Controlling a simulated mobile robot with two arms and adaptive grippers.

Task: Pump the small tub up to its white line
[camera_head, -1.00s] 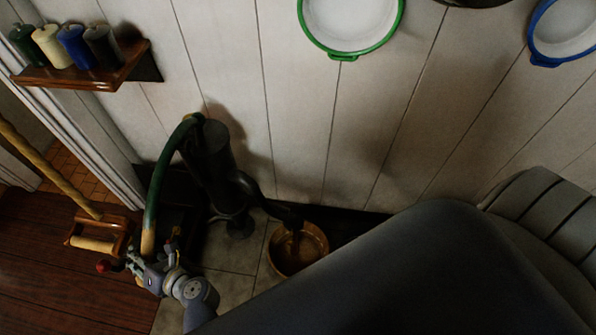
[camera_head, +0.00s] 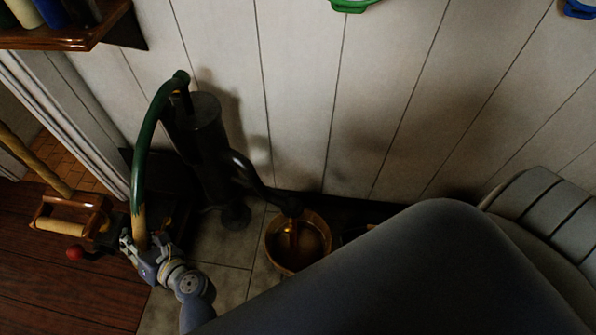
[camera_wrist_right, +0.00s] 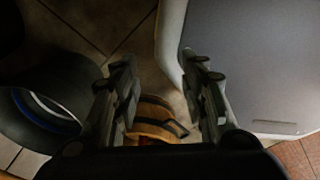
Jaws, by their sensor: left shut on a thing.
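A dark hand pump (camera_head: 205,150) stands against the white plank wall, its spout pointing right and down over the small tub (camera_head: 271,252). The tub is round and brownish with a pale rim. Reddish-brown liquid shows in it under the spout, seemingly with a stream falling in. I cannot make out the white line. The long curved pump handle (camera_head: 149,135) is green with a bare wooden end. My left gripper (camera_head: 142,244) is shut on that wooden end, left of the pump. My right gripper (camera_wrist_right: 164,100) is open in the right wrist view, with nothing held between its fingers.
A wooden frame with a pale roller (camera_head: 65,225) and a red knob (camera_head: 75,254) lie left of my left gripper. A shelf with bottles (camera_head: 70,38) hangs above. In the right wrist view, a dark round vessel (camera_wrist_right: 45,105) and an orange-brown object (camera_wrist_right: 155,122) sit below the fingers.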

